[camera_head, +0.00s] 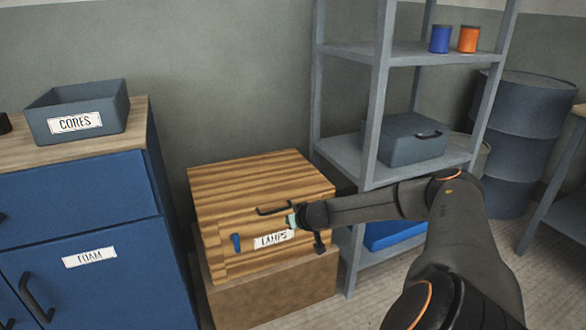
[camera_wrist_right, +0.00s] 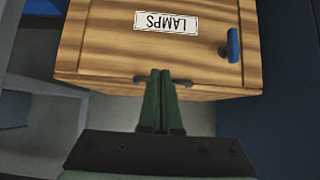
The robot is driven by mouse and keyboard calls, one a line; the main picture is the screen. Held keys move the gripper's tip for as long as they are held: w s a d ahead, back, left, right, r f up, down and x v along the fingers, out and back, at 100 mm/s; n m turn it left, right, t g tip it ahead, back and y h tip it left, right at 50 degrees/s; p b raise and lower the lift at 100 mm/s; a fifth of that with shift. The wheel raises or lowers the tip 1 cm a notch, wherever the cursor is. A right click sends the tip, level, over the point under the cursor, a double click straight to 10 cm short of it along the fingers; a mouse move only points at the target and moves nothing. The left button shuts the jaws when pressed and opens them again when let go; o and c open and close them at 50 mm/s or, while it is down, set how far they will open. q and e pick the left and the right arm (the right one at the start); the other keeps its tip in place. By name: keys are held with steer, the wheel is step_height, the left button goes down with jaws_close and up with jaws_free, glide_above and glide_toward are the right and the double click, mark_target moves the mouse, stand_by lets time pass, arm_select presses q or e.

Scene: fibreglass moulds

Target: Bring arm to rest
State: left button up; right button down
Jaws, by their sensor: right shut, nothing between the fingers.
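My right arm comes in from the right in the head view and reaches to a wooden box labelled LAMPS (camera_head: 260,188). My right gripper (camera_head: 291,221) is at the front of the box, close to its dark handle (camera_head: 274,209). In the right wrist view the fingers of the gripper (camera_wrist_right: 161,75) are together with nothing between them. The box front (camera_wrist_right: 100,50) appears upside down there, and the fingers overlap the dark handle (camera_wrist_right: 183,82). I cannot tell whether they touch it. The lid looks closed. My left gripper is not in view.
The box stands on a brown base (camera_head: 275,295). A blue cabinet (camera_head: 100,230) with a CORES bin (camera_head: 80,112) is at the left. A grey shelf rack (camera_head: 376,110) stands close on the right, holding a grey case (camera_head: 405,140). Dark drums (camera_head: 525,130) stand farther right.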

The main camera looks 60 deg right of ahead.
steer(key=shift+s+a+f, duration=0.2)
steer(key=shift+s+a, duration=0.1)
steer(key=shift+s, duration=0.1)
